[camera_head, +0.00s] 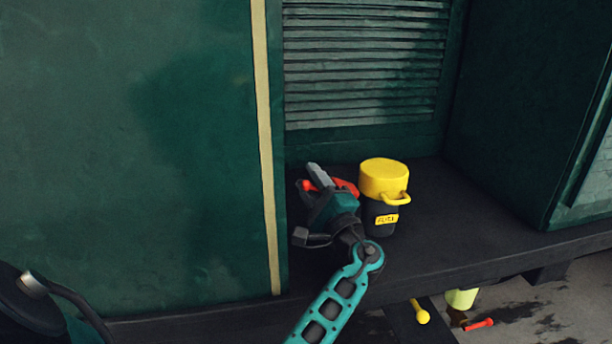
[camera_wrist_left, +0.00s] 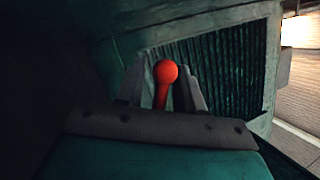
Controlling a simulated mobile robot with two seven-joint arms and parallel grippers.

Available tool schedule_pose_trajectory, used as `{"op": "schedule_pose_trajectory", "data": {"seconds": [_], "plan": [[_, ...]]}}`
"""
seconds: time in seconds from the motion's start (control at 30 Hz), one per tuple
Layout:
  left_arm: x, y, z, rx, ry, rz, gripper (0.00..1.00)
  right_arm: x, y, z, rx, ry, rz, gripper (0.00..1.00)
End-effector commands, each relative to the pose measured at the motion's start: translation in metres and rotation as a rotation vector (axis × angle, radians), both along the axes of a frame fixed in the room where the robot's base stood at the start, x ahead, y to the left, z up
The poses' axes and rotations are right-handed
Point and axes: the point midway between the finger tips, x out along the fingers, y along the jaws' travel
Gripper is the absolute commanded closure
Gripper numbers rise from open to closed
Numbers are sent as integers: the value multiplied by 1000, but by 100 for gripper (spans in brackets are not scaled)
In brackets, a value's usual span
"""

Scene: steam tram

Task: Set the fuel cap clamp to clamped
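The yellow fuel cap (camera_head: 383,178) sits on top of a dark filler neck (camera_head: 379,218) with a small yellow label. Just left of it is the red clamp lever (camera_head: 345,187), partly hidden by my left gripper (camera_head: 318,178). A red ball end (camera_head: 308,186) shows on the gripper's other side. In the left wrist view the red ball (camera_wrist_left: 165,72) and its stem stand between my two close-set grey fingers (camera_wrist_left: 163,92), which appear shut on the lever. How the clamp sits against the cap is hidden. My right gripper is not in view.
The filler stands on a dark ledge (camera_head: 450,225) in a recess. A louvred panel (camera_head: 365,65) is behind it, with green walls left and right. Small yellow and red items (camera_head: 480,323) show below the ledge. The ledge right of the filler is clear.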

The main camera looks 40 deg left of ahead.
Motion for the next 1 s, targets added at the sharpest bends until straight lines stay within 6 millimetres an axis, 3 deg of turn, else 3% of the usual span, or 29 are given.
{"op": "schedule_pose_trajectory", "data": {"seconds": [0.37,0.73,1.0], "plan": [[0,-2,1,0,0,0,63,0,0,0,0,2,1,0],[0,-1,1,0,0,1,98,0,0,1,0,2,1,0],[-1,-1,1,1,-2,4,100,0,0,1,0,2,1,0]]}}
